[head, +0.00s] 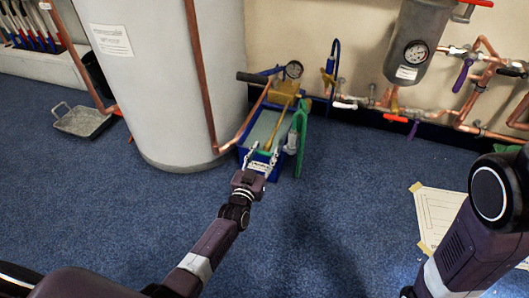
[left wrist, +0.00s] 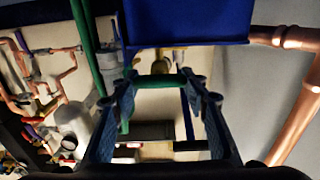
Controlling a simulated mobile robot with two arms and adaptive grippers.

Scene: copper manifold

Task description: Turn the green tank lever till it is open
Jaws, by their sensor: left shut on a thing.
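The blue test tank (head: 240,157) stands on the floor beside the white cylinder. Its blue wall (left wrist: 190,25) fills the top of the left wrist view. A green bar, the tank lever (left wrist: 160,80), lies crosswise between my left fingertips just by that wall. My left gripper (head: 262,160) reaches the tank's near side. The left wrist view shows its two fingers (left wrist: 163,92) closed on the lever's ends. In the head view the gripper hides the lever. My right arm shows at the right edge, but its gripper is out of view.
A green hose (head: 300,140) hangs at the tank's right side. A pump with a gauge (head: 293,70) and black handle sits on the tank. The white cylinder (head: 170,90) stands close left. Copper pipework (head: 470,115) lines the wall. A paper sheet (head: 435,212) lies right; open carpet lies in front.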

